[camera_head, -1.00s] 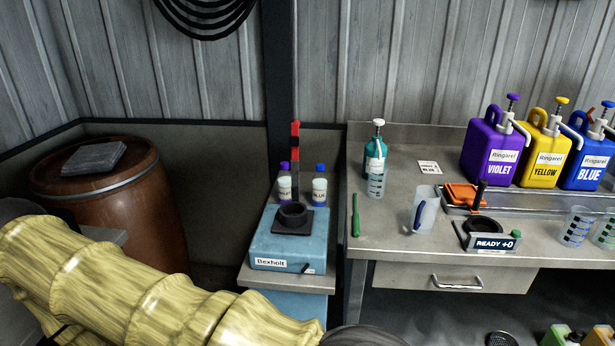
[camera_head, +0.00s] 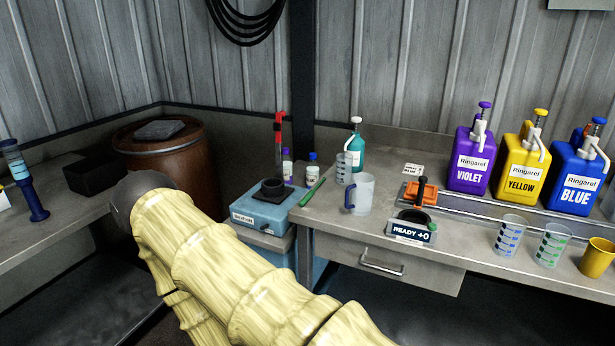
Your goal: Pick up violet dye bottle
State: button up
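A small white bottle with a violet cap (camera_head: 287,168) stands behind the blue Bexholt machine, beside a similar small bottle with a blue cap (camera_head: 312,170). Its lower part is partly hidden by the machine. A large violet jug (camera_head: 470,165) labelled VIOLET, with a pump top, stands on the right bench. I cannot tell from the labels alone which one is the dye bottle. My arm in its pale yellow sleeve crosses the lower middle. My gripper is out of view.
The Bexholt machine (camera_head: 264,208) sits left of the bench. Yellow (camera_head: 520,172) and blue (camera_head: 575,182) jugs stand right of the violet one. A clear pitcher (camera_head: 360,195), a teal pump bottle (camera_head: 357,150) and a green stick (camera_head: 312,192) are near the bench's left end. A brown barrel (camera_head: 165,165) stands behind.

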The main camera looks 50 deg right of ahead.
aim_at(287, 167)
jog(key=u, duration=0.05)
jog(key=k, duration=0.05)
jog(key=z, duration=0.95)
